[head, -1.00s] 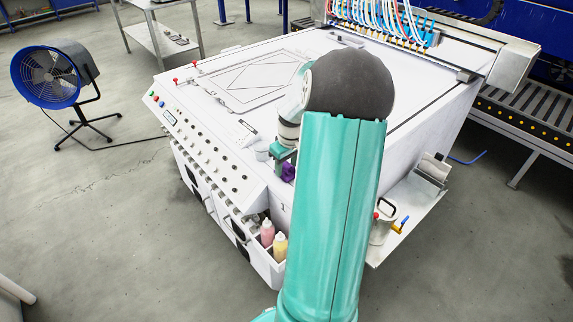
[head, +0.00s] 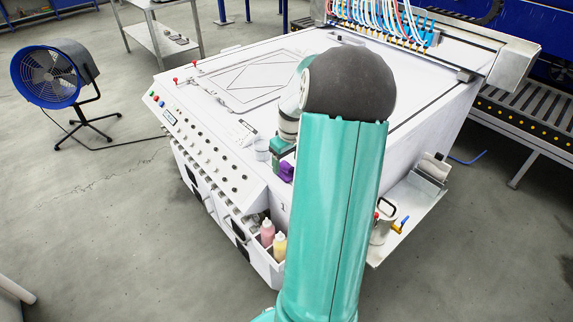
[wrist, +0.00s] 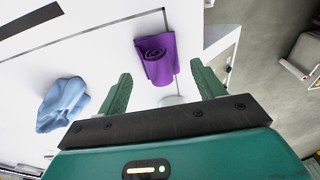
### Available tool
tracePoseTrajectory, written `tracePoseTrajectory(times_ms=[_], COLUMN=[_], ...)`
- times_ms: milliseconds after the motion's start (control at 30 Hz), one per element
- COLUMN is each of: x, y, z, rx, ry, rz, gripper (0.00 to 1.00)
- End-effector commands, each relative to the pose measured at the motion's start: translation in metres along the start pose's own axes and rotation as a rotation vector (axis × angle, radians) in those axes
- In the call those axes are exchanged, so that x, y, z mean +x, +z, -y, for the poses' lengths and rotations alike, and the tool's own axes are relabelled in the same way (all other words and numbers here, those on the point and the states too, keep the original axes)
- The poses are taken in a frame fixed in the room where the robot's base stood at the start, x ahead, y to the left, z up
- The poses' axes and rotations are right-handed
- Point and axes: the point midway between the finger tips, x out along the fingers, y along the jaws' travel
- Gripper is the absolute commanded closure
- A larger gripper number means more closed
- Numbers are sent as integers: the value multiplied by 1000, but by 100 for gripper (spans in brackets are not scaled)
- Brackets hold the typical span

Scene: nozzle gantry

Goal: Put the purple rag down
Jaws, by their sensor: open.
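The purple rag (wrist: 158,58) lies rolled, with a spiral end, on the white top of the machine (wrist: 110,50) in the wrist view. My gripper (wrist: 163,78) is open, its two green fingers apart and the rag just beyond and between their tips. I cannot tell whether a finger touches it. In the head view the rag (head: 286,171) is a small purple patch beside my green gripper (head: 279,150), near the machine's front edge, partly hidden by my arm.
A crumpled blue cloth (wrist: 62,104) lies left of the rag in the wrist view. A pale cup (head: 262,149) stands beside my gripper. Pink and yellow bottles (head: 267,234) sit in a front bin. A lidded pot (head: 381,226) is on the side shelf.

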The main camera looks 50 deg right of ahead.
Motion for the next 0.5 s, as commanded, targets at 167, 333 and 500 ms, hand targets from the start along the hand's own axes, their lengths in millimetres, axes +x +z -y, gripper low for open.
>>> tracePoseTrajectory(times_ms=[167,333,500], x=[-41,-76,-96], y=[-1,-1,0], z=[0,0,0], rx=[-1,-1,-1], ry=[5,3,1], rz=[-3,-3,-1], gripper=[32,32,32])
